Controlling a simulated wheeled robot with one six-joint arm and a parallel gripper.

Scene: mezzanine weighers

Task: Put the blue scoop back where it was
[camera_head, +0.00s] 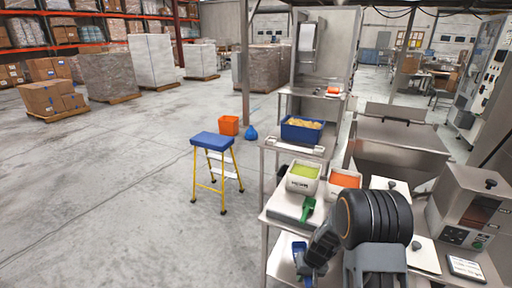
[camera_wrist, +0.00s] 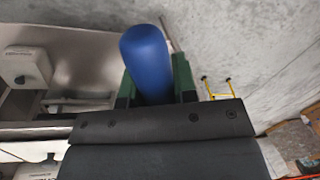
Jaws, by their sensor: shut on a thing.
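The blue scoop is between the two green fingers of my gripper (camera_wrist: 156,88). In the wrist view its rounded blue part (camera_wrist: 147,55) stands up between the fingers, and the rest of its shape is hidden. In the head view my arm covers most of the gripper, low in the picture at the front of the steel bench. A small blue part (camera_head: 299,249) shows there beside the dark wrist, seemingly the scoop.
A green scoop (camera_head: 308,209) lies at the bench's front edge by two white tubs, one with yellow-green contents (camera_head: 303,185), one with orange (camera_head: 345,181). A blue crate (camera_head: 301,134) stands behind. A blue-topped yellow step stool (camera_head: 212,140) stands left on open floor.

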